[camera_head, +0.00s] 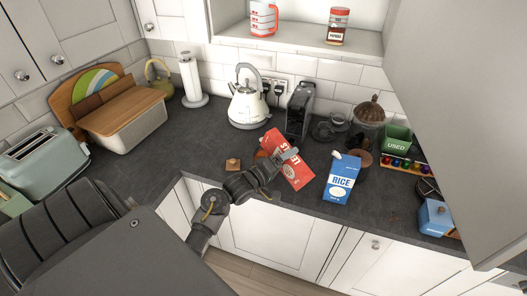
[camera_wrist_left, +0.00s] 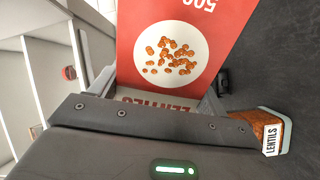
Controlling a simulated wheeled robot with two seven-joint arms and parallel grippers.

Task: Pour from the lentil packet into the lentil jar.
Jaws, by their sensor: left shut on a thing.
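The red lentil packet (camera_head: 297,175) is held tilted over the worktop near its front edge. My left gripper (camera_head: 287,157) is shut on it; the wrist view shows the packet's red and white face (camera_wrist_left: 180,55) between the fingers. The lentil jar (camera_wrist_left: 271,132), labelled LENTILS with orange-brown contents, stands beside the gripper in the wrist view. I cannot tell whether anything is flowing from the packet. My right gripper is in neither view.
A blue and white rice packet (camera_head: 341,181) stands right of the lentil packet. A small wooden piece (camera_head: 233,164) lies to the left. A kettle (camera_head: 248,106) and a black appliance (camera_head: 300,110) stand behind. The worktop left of the wooden piece is clear.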

